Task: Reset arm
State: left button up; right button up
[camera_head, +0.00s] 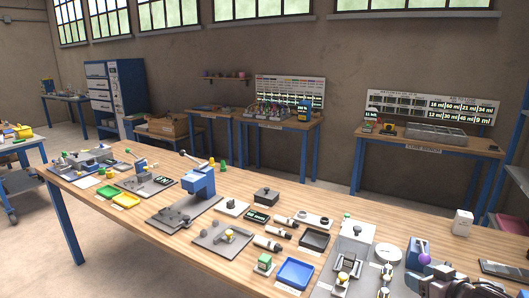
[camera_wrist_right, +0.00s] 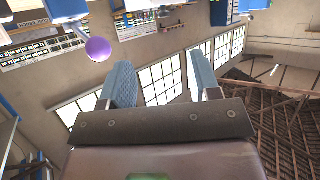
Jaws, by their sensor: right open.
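My right gripper (camera_wrist_right: 162,78) is open, with its two blue-grey fingers apart and nothing between them in the right wrist view. In the head view, dark grey parts of my right arm (camera_head: 455,284) show at the lower right corner, over the front right of the workbench (camera_head: 150,215). A purple ball (camera_head: 424,259) on a blue device (camera_head: 415,249) is close beside these parts. The purple ball also shows in the right wrist view (camera_wrist_right: 98,49), left of the fingers and apart from them. My left gripper is not in view.
The right end is crowded. Bare wood lies along the front edge at centre left.

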jog(key=s+a+f+n, duration=0.1)
jog(key=s+a+f, duration=0.1)
jog(key=a, duration=0.1)
jog(key=s+a+f+n, duration=0.2)
jog(key=a, duration=0.1)
jog(key=s+a+f+n, duration=0.1)
jog(key=s+a+f, duration=0.1)
jog(key=a, duration=0.1)
jog(key=shift+s+f+n+t, duration=0.15)
jog(key=shift+s+n+t, duration=0.05)
jog(key=shift+n+t, duration=0.2)
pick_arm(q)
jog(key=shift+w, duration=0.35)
pick_arm(e)
jog(key=s+a+f+m+g+h, duration=0.1)
jog(key=s+a+f+m, duration=0.1)
jog(key=s+f, duration=0.3)
jog(key=s+a+f+m+g+h, duration=0.1)
jog(key=s+f+m, duration=0.3)
jog(key=s, duration=0.8)
notch_tip(320, 180, down, 2)
jog(key=shift+s+a+f+m+h, duration=0.2)
jog(key=shift+a+m+h, duration=0.1)
jog(key=shift+a+h, duration=0.35)
